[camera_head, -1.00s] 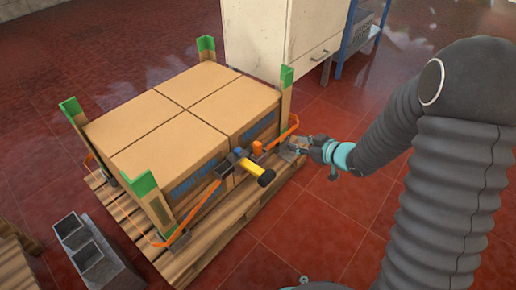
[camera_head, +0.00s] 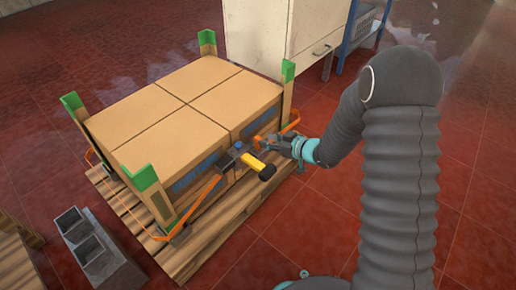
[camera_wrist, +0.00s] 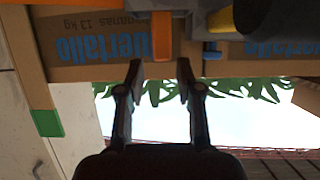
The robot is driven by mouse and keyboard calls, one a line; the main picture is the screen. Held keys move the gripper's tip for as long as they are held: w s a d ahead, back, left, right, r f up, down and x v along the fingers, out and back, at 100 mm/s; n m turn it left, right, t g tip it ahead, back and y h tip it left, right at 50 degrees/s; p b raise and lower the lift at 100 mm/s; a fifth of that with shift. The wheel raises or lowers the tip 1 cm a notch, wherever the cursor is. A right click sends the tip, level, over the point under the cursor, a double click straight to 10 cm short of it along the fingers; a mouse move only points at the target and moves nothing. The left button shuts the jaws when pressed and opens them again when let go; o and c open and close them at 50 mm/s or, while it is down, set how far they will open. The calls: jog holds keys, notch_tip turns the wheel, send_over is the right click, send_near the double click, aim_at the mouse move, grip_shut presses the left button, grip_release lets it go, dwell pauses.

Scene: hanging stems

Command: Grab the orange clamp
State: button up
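The orange clamp (camera_head: 257,141) is on the front side of the strapped box stack, beside a blue and dark grey tool with a yellow handle (camera_head: 251,161) and black end. In the wrist view an orange bar (camera_wrist: 161,36), which looks like part of the clamp, stands in front of the box. My gripper (camera_head: 268,142) is right beside the clamp in the head view and partly covers it. In the wrist view my gripper (camera_wrist: 160,85) is open, with the orange bar just beyond the fingertips and in line with the gap. I see nothing held.
Cardboard boxes (camera_head: 185,105) stand on a wooden pallet (camera_head: 205,250), with green-capped corner posts and an orange strap (camera_head: 205,196). A white cabinet (camera_head: 262,38) stands behind. Red floor is free at the right.

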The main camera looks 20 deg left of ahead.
aim_at(259, 138)
jog(key=x, duration=0.5)
jog(key=shift+r, duration=0.1)
grip_shut()
